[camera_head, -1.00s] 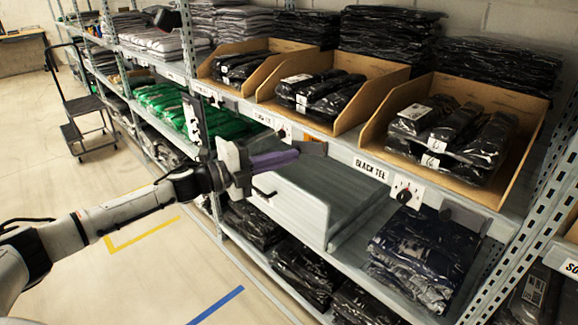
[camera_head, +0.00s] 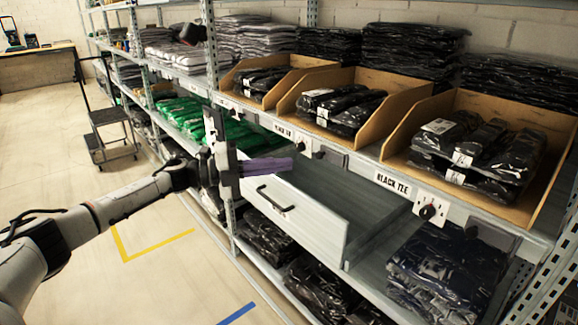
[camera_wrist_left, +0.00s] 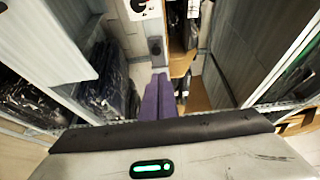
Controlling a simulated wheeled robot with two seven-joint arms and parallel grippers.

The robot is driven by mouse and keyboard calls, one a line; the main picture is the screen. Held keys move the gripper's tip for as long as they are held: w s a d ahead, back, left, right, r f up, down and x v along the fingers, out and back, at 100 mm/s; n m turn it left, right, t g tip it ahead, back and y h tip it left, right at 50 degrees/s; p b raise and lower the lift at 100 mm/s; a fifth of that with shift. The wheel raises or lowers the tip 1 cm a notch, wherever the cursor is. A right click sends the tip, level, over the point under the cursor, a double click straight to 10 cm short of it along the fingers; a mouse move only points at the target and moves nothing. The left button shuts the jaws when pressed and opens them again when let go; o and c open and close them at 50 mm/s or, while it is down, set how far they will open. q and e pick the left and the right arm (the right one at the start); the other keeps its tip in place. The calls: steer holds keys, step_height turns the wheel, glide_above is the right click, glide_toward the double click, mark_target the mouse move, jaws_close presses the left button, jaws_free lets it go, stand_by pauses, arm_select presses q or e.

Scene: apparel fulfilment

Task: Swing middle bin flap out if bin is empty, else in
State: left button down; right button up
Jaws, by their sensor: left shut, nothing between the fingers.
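The middle bin (camera_head: 392,105), an open-topped brown box on the shelf, holds several black bagged garments (camera_head: 340,108) with white labels. Below its front, on the shelf rail, are a white plate with a dark knob (camera_head: 304,144) and a small grey flap (camera_head: 332,154). My left gripper (camera_head: 291,164), with purple fingers, is shut and empty. It is in front of the rail, left of the flap and apart from it. The fingers (camera_wrist_left: 157,97) also show in the left wrist view, below a dark knob (camera_wrist_left: 155,46). My right gripper is not in view.
A grey drawer (camera_head: 310,215) with a black handle (camera_head: 276,199) sticks out below the gripper. Filled bins stand left (camera_head: 292,66) and right (camera_head: 545,200).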

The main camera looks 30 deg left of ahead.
arm_select(q)
steer(key=a+b, duration=0.1)
steer(key=a, duration=0.6)
steer(key=shift+f, duration=0.25)
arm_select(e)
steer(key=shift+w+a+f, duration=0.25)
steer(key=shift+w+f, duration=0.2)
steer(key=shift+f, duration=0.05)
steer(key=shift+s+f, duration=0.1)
